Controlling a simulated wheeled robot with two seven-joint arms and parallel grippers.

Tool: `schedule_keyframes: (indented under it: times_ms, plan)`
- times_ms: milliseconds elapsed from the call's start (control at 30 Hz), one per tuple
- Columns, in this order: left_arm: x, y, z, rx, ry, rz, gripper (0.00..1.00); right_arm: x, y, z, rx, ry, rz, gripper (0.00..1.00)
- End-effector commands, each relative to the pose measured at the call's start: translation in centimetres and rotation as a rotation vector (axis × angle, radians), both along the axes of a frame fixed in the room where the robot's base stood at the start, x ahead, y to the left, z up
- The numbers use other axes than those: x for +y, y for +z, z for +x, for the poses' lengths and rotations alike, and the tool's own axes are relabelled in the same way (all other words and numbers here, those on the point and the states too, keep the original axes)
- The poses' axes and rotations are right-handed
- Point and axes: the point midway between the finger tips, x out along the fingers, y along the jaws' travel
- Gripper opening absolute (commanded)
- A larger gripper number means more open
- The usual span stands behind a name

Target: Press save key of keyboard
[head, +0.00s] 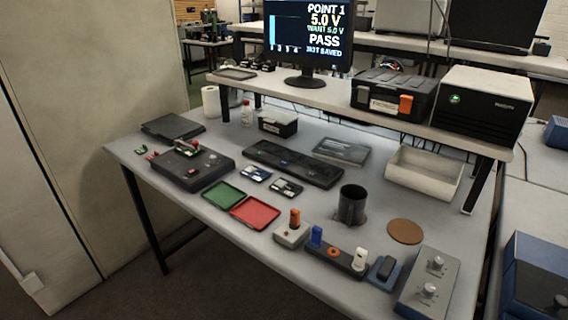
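A long black keyboard (293,163) lies on the middle of the grey workbench (262,221), angled down to the right. Its single keys are too small to tell apart, so I cannot pick out the save key. The monitor (307,40) on the raised shelf reads "POINT 1", "5.0 V", "PASS" and "NOT SAVED". Neither of my grippers shows in the head view, and nothing touches the keyboard.
Green (216,195) and red (255,212) trays and two small cards lie in front of the keyboard. A black cylinder (352,205) stands to its right, near a cream bin (424,173). A black device (193,166) sits left. A knob box (430,284) is front right.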

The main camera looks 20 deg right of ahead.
Motion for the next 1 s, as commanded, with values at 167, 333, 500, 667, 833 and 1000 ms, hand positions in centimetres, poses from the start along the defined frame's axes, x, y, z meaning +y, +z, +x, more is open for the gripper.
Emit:
schedule_keyframes:
  times_ms: [167, 333, 500, 667, 833, 1000]
  plan:
    - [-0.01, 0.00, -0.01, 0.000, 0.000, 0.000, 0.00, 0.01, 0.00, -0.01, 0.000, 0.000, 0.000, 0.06]
    - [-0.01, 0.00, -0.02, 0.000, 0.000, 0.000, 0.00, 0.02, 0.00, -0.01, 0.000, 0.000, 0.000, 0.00]
    - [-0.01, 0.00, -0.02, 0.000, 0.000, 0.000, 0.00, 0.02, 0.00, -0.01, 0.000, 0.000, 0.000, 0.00]
    - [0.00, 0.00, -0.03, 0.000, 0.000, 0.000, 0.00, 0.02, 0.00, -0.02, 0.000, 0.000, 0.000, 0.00]
    - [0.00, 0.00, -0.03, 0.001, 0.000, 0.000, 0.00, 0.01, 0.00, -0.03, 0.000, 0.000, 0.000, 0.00]
    - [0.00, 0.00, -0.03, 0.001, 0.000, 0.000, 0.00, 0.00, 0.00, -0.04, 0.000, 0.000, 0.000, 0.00]
